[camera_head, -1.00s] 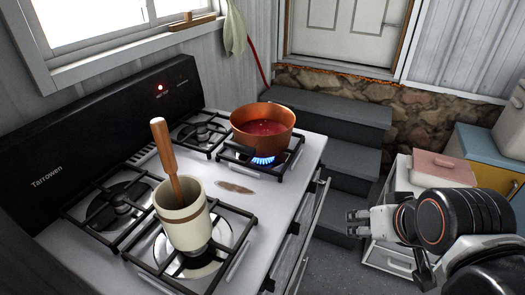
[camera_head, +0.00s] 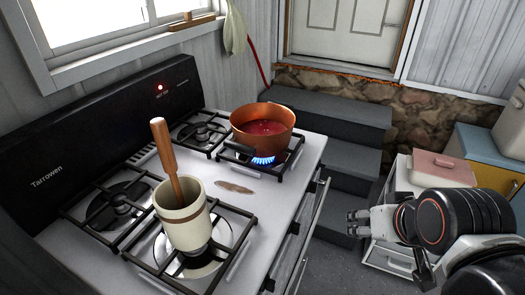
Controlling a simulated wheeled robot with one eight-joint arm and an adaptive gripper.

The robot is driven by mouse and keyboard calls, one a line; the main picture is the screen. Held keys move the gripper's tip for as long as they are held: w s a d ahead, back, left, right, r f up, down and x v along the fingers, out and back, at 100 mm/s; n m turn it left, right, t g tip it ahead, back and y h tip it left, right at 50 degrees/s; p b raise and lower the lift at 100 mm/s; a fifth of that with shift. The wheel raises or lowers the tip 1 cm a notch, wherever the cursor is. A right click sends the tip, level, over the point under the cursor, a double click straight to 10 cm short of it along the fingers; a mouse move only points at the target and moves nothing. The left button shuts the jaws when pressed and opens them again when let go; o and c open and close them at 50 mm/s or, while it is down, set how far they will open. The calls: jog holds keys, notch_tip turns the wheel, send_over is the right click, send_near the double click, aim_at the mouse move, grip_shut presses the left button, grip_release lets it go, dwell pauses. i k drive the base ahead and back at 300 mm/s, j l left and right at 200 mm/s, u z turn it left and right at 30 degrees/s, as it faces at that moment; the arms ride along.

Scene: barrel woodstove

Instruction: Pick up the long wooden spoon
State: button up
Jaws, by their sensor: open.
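The long wooden spoon (camera_head: 166,159) stands in a cream crock (camera_head: 184,225) with a dark band, on the front left burner of the stove. Its handle leans slightly left and sticks up well above the rim; its lower end is hidden inside the crock. My gripper (camera_head: 352,223) is at the right, beyond the stove's front edge, pointing left. It is open and empty, well apart from the spoon and crock.
A copper pot (camera_head: 263,130) with red liquid sits over a lit blue flame (camera_head: 263,161) at the right of the stove. A brown smear (camera_head: 235,187) marks the white stovetop between pot and crock. Dark steps (camera_head: 330,125) and a pink-lidded box (camera_head: 443,168) lie beyond.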

aim_at(159, 126)
jog(key=u, duration=1.5)
jog(key=l+u, duration=0.15)
jog(key=l, duration=0.3)
jog(key=i, duration=0.05)
